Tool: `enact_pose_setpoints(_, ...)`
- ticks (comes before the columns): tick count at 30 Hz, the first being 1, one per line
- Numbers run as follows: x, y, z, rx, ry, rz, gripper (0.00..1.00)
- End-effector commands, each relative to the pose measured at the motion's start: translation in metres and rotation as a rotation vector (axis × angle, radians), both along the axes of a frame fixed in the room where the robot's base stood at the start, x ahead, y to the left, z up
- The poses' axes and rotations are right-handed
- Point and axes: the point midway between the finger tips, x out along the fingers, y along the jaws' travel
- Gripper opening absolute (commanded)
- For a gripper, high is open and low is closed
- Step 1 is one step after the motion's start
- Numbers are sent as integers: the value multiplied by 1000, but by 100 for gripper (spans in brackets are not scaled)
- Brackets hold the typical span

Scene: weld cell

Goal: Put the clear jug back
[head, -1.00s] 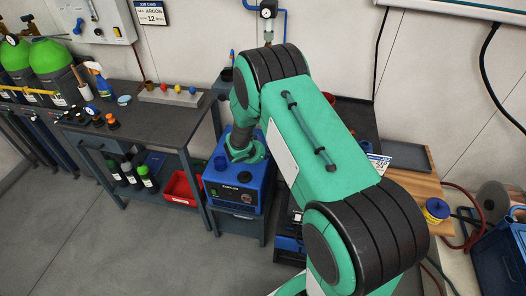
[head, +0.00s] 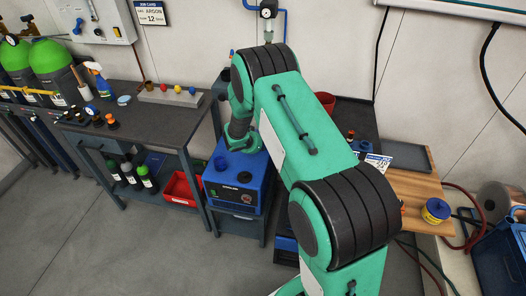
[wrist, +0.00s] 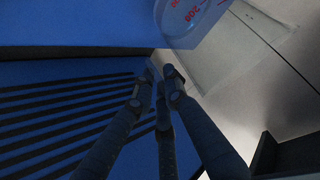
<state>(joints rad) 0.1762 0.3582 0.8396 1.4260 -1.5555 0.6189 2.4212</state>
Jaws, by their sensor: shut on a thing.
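The clear jug (wrist: 190,18) shows at the top of the wrist view, with red measuring marks on it. Part of it is out of the picture. My gripper (wrist: 160,72) has its dark fingers close together at the lower edge of the jug, shut on it; the exact grip point is hard to see. In the head view, my arm hides the gripper and the jug is not visible; my wrist is behind the top of the blue welding machine (head: 236,190).
Black vent slots of a blue casing (wrist: 60,115) fill the left of the wrist view. A workbench (head: 140,112) with a spray bottle and small parts stands left. A red bin (head: 182,187) sits beneath it. A wooden board (head: 418,190) lies right.

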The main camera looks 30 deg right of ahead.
Motion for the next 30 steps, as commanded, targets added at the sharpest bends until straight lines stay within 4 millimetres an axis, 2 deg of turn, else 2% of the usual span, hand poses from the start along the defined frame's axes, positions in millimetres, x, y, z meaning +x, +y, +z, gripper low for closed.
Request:
enact_pose_setpoints(4, 0, 0, -5, 0, 1, 1, 0)
enact_pose_setpoints(14, 0, 0, -34, 0, 1, 1, 0)
enact_pose_setpoints(29, 0, 0, -37, 0, -2, 0, 0)
enact_pose_setpoints(30, 0, 0, -37, 0, -1, 1, 20)
